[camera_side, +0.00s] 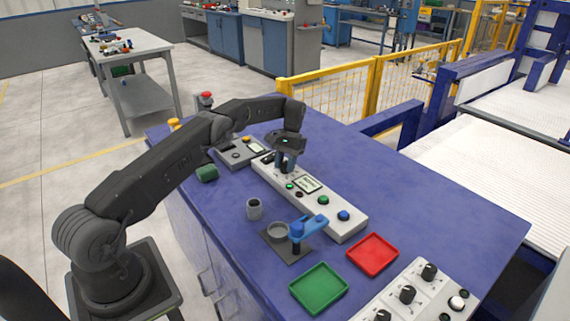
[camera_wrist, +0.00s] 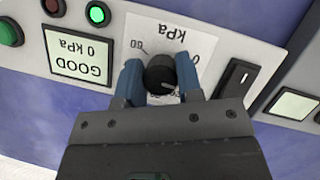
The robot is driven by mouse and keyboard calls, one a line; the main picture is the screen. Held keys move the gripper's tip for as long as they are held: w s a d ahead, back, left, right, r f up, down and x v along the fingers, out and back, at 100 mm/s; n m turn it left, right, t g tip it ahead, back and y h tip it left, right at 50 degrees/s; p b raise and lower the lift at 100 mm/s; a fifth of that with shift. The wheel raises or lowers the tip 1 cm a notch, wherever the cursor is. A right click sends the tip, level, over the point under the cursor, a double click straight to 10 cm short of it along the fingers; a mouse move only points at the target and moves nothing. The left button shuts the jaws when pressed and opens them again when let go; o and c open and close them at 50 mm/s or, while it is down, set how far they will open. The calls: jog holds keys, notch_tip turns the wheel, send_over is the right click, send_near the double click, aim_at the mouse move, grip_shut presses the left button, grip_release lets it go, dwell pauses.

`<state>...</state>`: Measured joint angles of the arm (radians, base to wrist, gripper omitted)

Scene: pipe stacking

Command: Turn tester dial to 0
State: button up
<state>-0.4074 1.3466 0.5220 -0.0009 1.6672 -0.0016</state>
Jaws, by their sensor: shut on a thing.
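The tester (camera_side: 325,208) is a long pale grey panel on the blue bench. In the wrist view its dial (camera_wrist: 160,78) is a dark round knob on a white kPa scale (camera_wrist: 182,44), where 60 and a 0 can be read upside down. My gripper (camera_wrist: 160,79) has one blue finger on each side of the dial and is shut on it. In the side view my gripper (camera_side: 287,165) points down onto the tester's far part and hides the dial. The tester screen (camera_wrist: 82,56) reads GOOD and 0 kPa, upside down.
A black rocker switch (camera_wrist: 234,78) sits right of the dial, and a green light (camera_wrist: 97,14) glows at upper left.

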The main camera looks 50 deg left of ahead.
aim_at(285, 162)
jog(key=n+t+h, duration=0.1)
jog(key=n, duration=0.5)
jog(key=shift+n+t+h, duration=0.3)
jog(key=shift+t+h, duration=0.1)
dwell(0.3)
jog(key=o, duration=0.9)
jog(key=v, duration=0.5)
jog(key=shift+w+a, duration=0.1)
jog(key=shift+r, duration=3.55)
